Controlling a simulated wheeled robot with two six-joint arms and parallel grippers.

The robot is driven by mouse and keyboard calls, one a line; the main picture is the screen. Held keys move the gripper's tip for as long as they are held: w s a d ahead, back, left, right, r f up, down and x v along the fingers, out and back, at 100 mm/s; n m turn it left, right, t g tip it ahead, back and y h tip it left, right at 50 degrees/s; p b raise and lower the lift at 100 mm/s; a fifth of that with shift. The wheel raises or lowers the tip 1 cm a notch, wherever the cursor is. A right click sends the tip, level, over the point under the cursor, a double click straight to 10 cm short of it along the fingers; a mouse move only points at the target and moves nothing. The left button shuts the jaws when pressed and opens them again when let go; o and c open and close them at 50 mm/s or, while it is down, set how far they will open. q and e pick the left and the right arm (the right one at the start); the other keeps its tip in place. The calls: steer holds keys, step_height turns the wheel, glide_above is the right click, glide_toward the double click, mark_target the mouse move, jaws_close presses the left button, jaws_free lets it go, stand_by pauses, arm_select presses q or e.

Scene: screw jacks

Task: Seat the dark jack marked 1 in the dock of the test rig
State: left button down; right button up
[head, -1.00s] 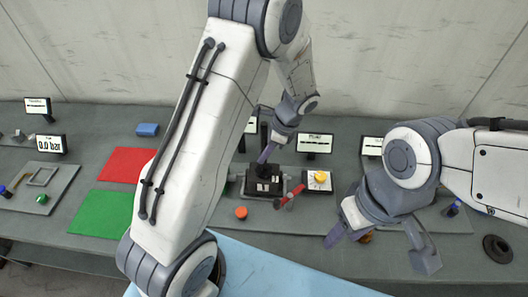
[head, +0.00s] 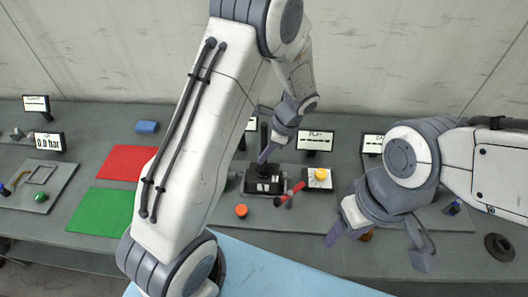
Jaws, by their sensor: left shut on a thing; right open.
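My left gripper (head: 265,157), mostly seen from above and behind, is shut on a dark part at the top of a dark block (head: 262,187) with small white marks. This block looks like the dark jack, but its number is too small to read. A black upright post (head: 264,134) stands just behind the gripper. Whether the block sits fully in a dock is hidden. A red-handled part (head: 291,193) lies at the block's right side. My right gripper (head: 378,243) is open, fingers apart, over the front of the table at the right.
A white plate with a yellow knob (head: 320,174) stands right of the block. An orange disc (head: 241,210) lies in front. Red (head: 124,164) and green (head: 103,211) mats lie left. A display (head: 49,142) reads about 0.9 bar.

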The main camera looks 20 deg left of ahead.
arm_select(q)
steer(key=shift+f+b, duration=0.3)
steer(key=c, duration=0.7)
jaws_free()
steer(key=shift+o, duration=0.2)
steer(key=shift+s+f, duration=0.1)
steer(key=shift+f, duration=0.1)
steer(key=b+v, duration=0.2)
steer(key=v, duration=0.8)
steer(key=shift+d+r, duration=0.15)
steer(key=shift+r, duration=0.2)
